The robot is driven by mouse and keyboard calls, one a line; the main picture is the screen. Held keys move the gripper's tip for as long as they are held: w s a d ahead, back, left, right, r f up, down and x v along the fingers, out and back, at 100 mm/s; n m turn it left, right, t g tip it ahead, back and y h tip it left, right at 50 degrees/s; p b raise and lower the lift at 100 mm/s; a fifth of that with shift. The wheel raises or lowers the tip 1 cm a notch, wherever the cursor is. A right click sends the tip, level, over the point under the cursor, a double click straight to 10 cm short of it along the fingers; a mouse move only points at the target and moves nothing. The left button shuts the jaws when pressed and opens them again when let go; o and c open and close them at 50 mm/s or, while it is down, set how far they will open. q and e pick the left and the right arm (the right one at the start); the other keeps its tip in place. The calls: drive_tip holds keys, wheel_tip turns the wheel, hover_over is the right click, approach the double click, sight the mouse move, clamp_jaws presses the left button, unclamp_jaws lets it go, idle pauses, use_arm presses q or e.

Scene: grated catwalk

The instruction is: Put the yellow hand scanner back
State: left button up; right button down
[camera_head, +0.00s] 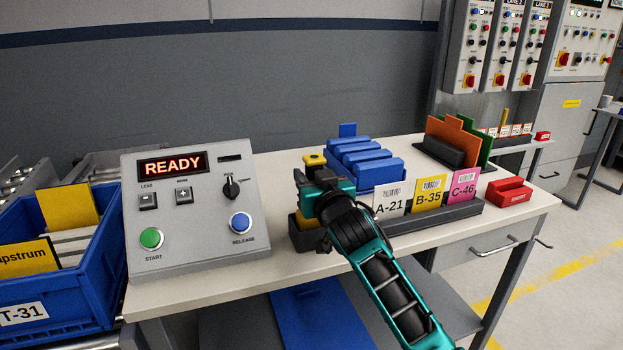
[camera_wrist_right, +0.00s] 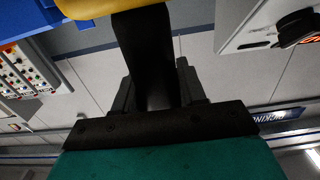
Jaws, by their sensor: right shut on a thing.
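My right gripper (camera_head: 318,187) is over the table, just right of the control box, and is shut on the yellow hand scanner (camera_head: 314,159). The scanner's yellow head shows above the jaws. In the right wrist view the scanner's yellow head (camera_wrist_right: 85,8) is at the top and its black handle (camera_wrist_right: 152,60) runs down between the fingers. A dark block (camera_head: 303,241) stands on the table under the gripper, partly hidden by it. I cannot tell whether the scanner touches that block. My left gripper is not in view.
A grey control box (camera_head: 195,215) reading READY stands close at left. A dark card rack (camera_head: 440,220) with upright cards is at right, with blue bins (camera_head: 375,172) behind. A red block (camera_head: 508,192) lies near the right edge. A blue crate (camera_head: 95,265) stands far left.

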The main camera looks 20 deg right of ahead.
drive_tip(key=c, duration=0.6)
unclamp_jaws()
drive_tip(key=shift+f, duration=0.1)
drive_tip(key=shift+c, duration=0.2)
drive_tip(key=shift+s, duration=0.1)
drive_tip(key=s, duration=1.2)
drive_tip(key=s+f+n+g+y, duration=0.1)
drive_tip(key=s+f+g, duration=0.2)
drive_tip(key=s+f, duration=0.7)
drive_tip(key=s+a+f+n+g, duration=0.1)
drive_tip(key=s+f+g, duration=0.3)
drive_tip(key=s+f, duration=0.7)
wheel_tip(320, 180, down, 8)
drive_tip(key=shift+a+f+y+p, duration=0.1)
drive_tip(key=shift+a+y+p, duration=0.15)
drive_tip(key=shift+y+p, duration=0.15)
drive_tip(key=r+p, duration=0.1)
drive_tip(key=p, duration=0.1)
drive_tip(key=r+p, duration=0.1)
drive_tip(key=shift+s+d+r, duration=0.2)
drive_tip(key=shift+d+r, duration=0.05)
drive_tip(key=shift+r, duration=0.05)
